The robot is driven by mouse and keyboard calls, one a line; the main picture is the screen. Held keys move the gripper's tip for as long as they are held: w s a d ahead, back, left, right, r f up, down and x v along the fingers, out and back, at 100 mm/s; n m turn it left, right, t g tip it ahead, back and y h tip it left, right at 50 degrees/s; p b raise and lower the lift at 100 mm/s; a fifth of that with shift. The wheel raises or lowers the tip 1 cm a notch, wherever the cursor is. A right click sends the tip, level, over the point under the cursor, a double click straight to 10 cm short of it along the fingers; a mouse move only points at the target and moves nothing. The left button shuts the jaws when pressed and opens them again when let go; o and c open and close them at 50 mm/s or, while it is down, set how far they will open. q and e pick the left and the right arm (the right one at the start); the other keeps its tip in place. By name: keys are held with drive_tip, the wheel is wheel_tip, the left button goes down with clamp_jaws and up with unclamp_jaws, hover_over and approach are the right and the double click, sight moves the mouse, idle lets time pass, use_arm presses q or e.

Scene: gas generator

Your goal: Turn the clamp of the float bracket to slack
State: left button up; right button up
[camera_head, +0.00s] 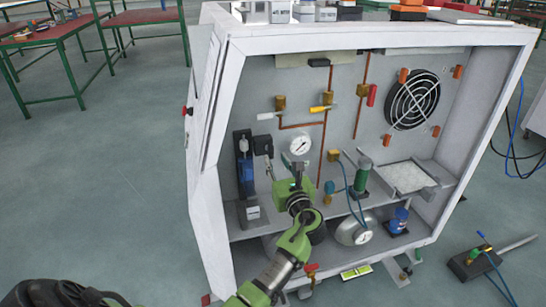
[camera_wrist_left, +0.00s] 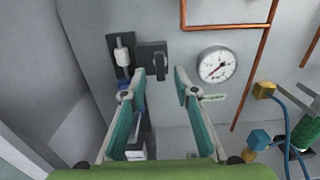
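The float bracket (camera_head: 244,158) is a dark upright rail on the back wall inside the white cabinet, at its left. It also shows in the left wrist view (camera_wrist_left: 115,22), carrying a small pale cylinder (camera_wrist_left: 122,56). A black block with a short arm, which looks like the clamp (camera_head: 262,144), sticks out to the rail's right; it also shows in the left wrist view (camera_wrist_left: 151,55). My left gripper (camera_wrist_left: 158,88) is open and empty, with its fingertips below the black block and apart in the picture. The gap in depth is unclear. My right gripper is not visible.
A round gauge (camera_head: 300,144) hangs right of the bracket. Copper pipes (camera_head: 325,125) with valves and a fan (camera_head: 412,99) are farther right. A lower shelf (camera_head: 405,236) holds a blue jar (camera_head: 399,219). The cabinet's left wall (camera_head: 216,130) stands close to the bracket.

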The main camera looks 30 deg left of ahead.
sight(272, 152)
use_arm(q)
drive_tip(key=shift+b+x, duration=0.3)
drive_tip(key=shift+x, duration=1.95)
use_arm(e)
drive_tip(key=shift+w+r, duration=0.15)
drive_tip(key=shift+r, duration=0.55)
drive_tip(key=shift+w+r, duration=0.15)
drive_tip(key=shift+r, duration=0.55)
use_arm(q)
drive_tip(key=shift+c, duration=0.4)
clamp_jaws()
